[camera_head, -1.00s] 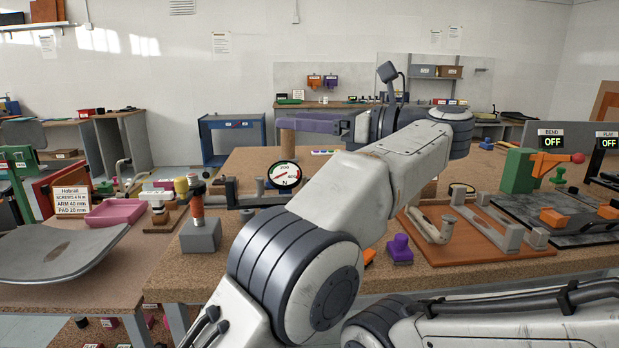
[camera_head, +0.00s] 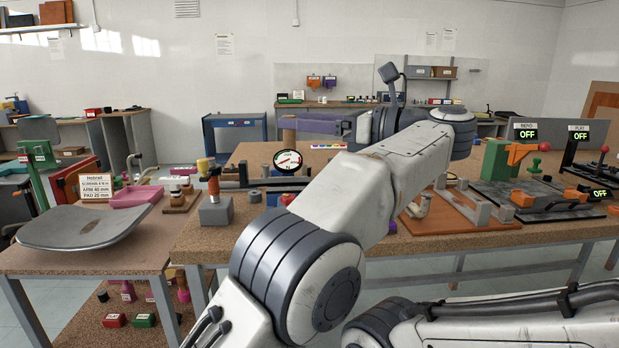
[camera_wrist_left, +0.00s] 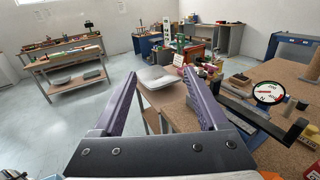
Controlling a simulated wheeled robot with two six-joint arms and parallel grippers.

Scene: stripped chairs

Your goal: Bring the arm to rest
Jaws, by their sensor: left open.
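My left arm (camera_head: 375,195) is raised and bent across the middle of the head view. Its left gripper (camera_head: 292,123) points left, high above the workbench, with a purple finger showing. In the left wrist view, the two purple fingers of the left gripper (camera_wrist_left: 163,82) stand wide apart with nothing between them. Only pale links of my right arm (camera_head: 490,320) show at the lower right of the head view. The right gripper is out of view.
The brown workbench (camera_head: 420,245) carries a dial gauge (camera_head: 288,161), a wooden jig (camera_head: 460,215) and a green-posted rig (camera_head: 497,162). A grey seat shell (camera_head: 85,225) lies on the left table (camera_head: 130,258). Open floor (camera_wrist_left: 70,130) shows in the left wrist view.

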